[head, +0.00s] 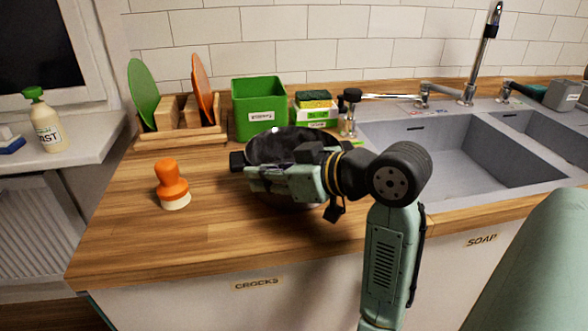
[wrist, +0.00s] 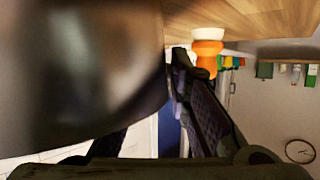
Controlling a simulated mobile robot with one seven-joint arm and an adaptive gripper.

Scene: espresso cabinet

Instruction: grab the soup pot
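The soup pot (head: 285,142), dark and shiny, stands on the wooden counter. My gripper lies across its front and hides much of it in the head view. My gripper (head: 243,165) is level and points left at the pot's upper part. In the wrist view the pot (wrist: 80,70) fills the left side, very close and blurred. One finger (wrist: 200,110) of my gripper runs up close beside the pot's right edge. The other finger is partly hidden behind the pot. I cannot tell whether the fingers press on the pot's wall.
An orange brush with a pale base (head: 172,185) stands left of the pot. Behind are a green box (head: 258,110), sponges (head: 314,98) and a wooden rack (head: 180,125) with green and orange boards. The sink (head: 455,155) is at right. The front left counter is clear.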

